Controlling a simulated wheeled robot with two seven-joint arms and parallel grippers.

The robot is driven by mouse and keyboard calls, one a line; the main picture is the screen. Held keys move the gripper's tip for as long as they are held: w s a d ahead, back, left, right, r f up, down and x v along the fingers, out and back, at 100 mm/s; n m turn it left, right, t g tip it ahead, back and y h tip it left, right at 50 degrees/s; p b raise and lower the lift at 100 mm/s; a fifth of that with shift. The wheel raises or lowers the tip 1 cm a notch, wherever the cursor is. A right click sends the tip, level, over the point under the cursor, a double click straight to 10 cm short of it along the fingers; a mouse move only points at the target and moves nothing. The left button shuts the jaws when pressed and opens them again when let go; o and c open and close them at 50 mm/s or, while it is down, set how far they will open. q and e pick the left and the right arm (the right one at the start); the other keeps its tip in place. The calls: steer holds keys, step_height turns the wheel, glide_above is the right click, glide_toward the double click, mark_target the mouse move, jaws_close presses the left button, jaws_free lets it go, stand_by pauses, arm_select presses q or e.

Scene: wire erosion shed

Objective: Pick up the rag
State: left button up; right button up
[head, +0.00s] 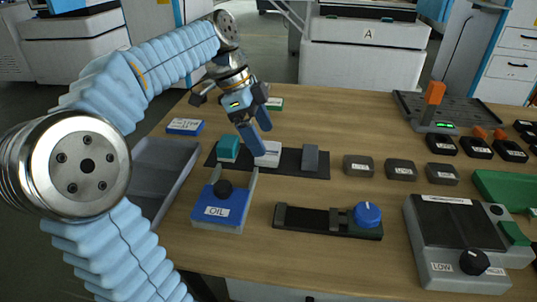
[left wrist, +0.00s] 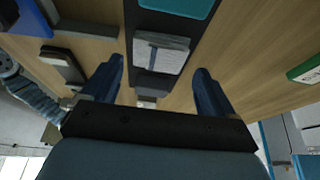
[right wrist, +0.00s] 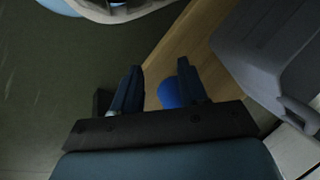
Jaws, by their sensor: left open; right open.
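The rag (head: 267,153) looks like a small white folded cloth lying on a dark mat (head: 290,166), between a teal block (head: 228,148) and a grey block (head: 310,158). The gap to the rag is hard to judge. My right gripper (right wrist: 158,82) is open, out of the head view, with a blue rounded thing (right wrist: 168,94) beyond its fingers.
A blue box marked OIL (head: 220,210) stands in front of the mat. A grey tray (head: 180,153) is at the left. A black rail with a blue knob (head: 367,213) and a grey LOW-marked device (head: 455,240) lie to the right.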

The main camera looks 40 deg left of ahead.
mark_target(268, 149)
arm_select(q)
steer(key=shift+x, duration=1.6)
steer(key=c, duration=0.8)
steer(key=shift+r, duration=0.1)
step_height(268, 149, up, 3)
steer(key=shift+f, duration=0.1)
steer(key=s+d+r, duration=0.4)
steer(key=d+r, duration=0.1)
steer(key=s+d+r, duration=0.5)
steer(key=shift+s+d, duration=0.2)
steer(key=shift+d, duration=0.1)
